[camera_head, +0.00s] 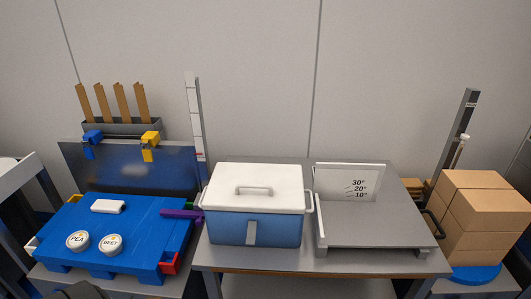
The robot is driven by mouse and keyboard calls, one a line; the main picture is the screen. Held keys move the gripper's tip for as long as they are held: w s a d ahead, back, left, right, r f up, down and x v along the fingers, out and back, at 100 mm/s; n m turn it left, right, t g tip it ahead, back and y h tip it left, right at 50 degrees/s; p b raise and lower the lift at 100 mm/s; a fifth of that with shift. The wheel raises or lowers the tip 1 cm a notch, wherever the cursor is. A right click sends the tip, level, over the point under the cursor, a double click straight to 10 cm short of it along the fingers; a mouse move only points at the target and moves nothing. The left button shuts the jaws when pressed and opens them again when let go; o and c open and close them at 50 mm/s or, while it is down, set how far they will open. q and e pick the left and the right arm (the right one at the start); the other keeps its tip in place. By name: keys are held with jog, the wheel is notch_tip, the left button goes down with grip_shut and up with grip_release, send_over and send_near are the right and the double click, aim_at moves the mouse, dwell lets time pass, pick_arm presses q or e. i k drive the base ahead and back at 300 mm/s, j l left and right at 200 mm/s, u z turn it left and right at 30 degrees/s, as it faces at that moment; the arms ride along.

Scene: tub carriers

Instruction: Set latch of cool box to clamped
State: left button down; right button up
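The cool box (278,228) stands on the grey table in the middle, with a blue body and a white lid (225,185). The lid lies closed on the body and has a grey handle on top. A grey latch plate (251,233) lies against the middle of the blue front wall. I cannot tell from this distance whether it is clamped. Grey side handles show at both ends of the box. Neither gripper can be made out in the view.
A stand with an angle scale (346,184) is right of the box. A blue platform (135,218) with two round white tubs, labelled PEA and BEET, is on the left. Stacked cartons (470,238) stand on the right. The table front (330,265) before the box is clear.

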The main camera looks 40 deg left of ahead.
aim_at(252, 225)
jog(key=u, duration=0.4)
jog(key=j+u, duration=0.15)
jog(key=u, duration=0.2)
jog(key=j+u, duration=0.1)
jog(key=u, duration=0.3)
